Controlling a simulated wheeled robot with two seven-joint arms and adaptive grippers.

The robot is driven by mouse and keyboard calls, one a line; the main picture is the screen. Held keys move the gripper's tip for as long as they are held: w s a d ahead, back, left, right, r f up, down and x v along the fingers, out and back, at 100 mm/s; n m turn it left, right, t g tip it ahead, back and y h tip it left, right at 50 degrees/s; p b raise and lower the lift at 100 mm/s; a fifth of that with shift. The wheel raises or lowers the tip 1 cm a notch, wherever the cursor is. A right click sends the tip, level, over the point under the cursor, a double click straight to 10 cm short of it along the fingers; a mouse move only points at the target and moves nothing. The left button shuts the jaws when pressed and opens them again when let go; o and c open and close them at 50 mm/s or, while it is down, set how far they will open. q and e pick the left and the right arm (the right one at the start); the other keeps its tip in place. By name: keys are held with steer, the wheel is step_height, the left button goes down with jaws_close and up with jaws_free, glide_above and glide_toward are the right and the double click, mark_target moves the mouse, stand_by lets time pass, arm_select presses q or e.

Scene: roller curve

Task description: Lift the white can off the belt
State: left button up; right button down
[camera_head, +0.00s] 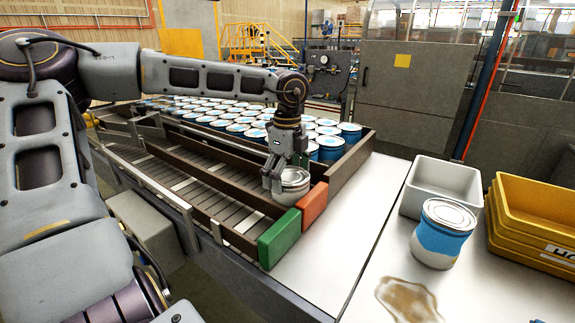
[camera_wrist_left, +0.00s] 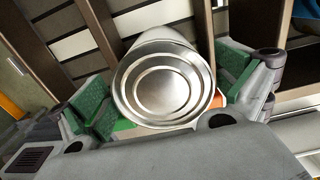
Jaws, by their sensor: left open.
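The white can (camera_head: 291,183), with a bare silver lid, stands on the roller belt (camera_head: 222,199) near its front end. In the left wrist view the can (camera_wrist_left: 165,85) lies between the two green finger pads, with gaps showing at its sides. My left gripper (camera_head: 273,181) is open at the can, coming from above and to the left; in the left wrist view its fingertips (camera_wrist_left: 166,88) straddle the can. The can's lower part is hidden by the lane's end blocks and the rail. My right gripper is not in view.
A green block (camera_head: 279,238) and an orange block (camera_head: 314,207) close the lane ends. Many blue cans (camera_head: 330,147) fill the far lane. On the right table stand a blue-and-white can (camera_head: 441,235), a grey bin (camera_head: 442,180) and yellow bins (camera_head: 535,215), beside a brown stain (camera_head: 408,299).

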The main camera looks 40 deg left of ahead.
arm_select(q)
steer(key=shift+f, duration=1.45)
steer(key=c, duration=1)
steer(key=shift+r, duration=0.1)
steer(key=shift+r+p, duration=0.3)
steer(key=shift+r, duration=0.2)
steer(key=shift+r+p, duration=2.4)
steer(key=shift+r, duration=2.55)
